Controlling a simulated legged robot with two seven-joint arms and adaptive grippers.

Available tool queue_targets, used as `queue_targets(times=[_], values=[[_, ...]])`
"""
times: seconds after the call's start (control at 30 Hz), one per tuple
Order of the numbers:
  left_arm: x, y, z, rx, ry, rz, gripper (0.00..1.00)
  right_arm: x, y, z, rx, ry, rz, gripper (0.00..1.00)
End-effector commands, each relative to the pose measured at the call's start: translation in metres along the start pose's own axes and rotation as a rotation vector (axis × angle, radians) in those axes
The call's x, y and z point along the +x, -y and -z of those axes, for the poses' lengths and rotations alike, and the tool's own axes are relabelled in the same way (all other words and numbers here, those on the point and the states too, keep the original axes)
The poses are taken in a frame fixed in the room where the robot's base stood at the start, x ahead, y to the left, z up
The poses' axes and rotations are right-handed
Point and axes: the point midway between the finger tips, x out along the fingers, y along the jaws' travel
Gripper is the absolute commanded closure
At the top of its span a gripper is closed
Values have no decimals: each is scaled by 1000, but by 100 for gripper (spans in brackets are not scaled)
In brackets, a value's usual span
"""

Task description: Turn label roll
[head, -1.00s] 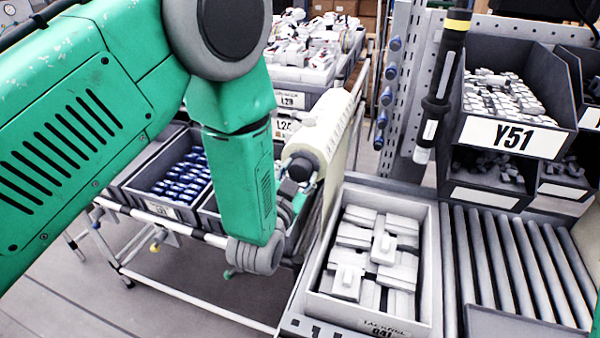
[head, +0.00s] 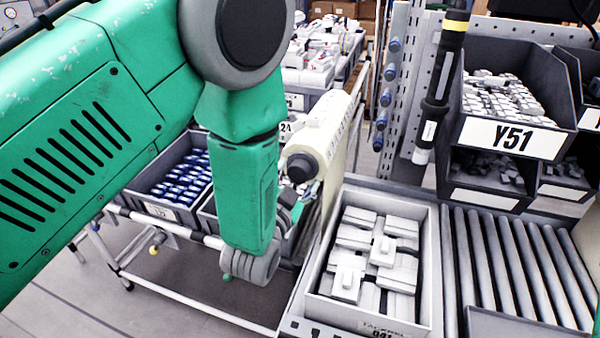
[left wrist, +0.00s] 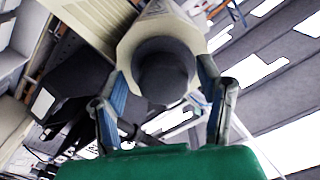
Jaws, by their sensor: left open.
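The label roll (head: 325,130) is a pale cream cylinder with printed marks, and a pale web hangs down from it beside the grey bin. A dark round knob (head: 300,168) sticks out of its near end. In the left wrist view the roll's end (left wrist: 135,45) and the dark knob (left wrist: 165,72) face the camera. My left gripper (left wrist: 162,78) is open, with one finger on each side of the knob; I cannot tell whether they touch it. In the head view the gripper is mostly hidden behind my green forearm, just below the knob. My right gripper is out of view.
A grey bin (head: 426,250) of white parts stands right of the roll, with a roller conveyor (head: 520,265) beyond it. A black-and-white hanging tool (head: 440,90) and the Y51 bin (head: 512,138) are at upper right. A cart with a blue-parts bin (head: 158,208) is behind my arm.

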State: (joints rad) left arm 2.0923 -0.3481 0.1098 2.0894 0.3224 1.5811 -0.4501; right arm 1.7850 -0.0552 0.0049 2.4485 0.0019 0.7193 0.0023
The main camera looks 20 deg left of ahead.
Motion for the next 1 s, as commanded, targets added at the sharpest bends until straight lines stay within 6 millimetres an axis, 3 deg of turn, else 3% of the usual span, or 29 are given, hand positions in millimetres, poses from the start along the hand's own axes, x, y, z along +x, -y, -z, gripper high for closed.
queue_targets(times=[0.2,0.33,0.87,1.0], values=[[-38,-1,0,2,0,-2,39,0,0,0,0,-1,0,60],[-52,-2,0,1,0,-1,39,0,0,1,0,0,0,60],[-59,-2,0,0,-1,0,39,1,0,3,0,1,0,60],[-63,-7,-24,-20,63,-28,39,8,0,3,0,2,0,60]])
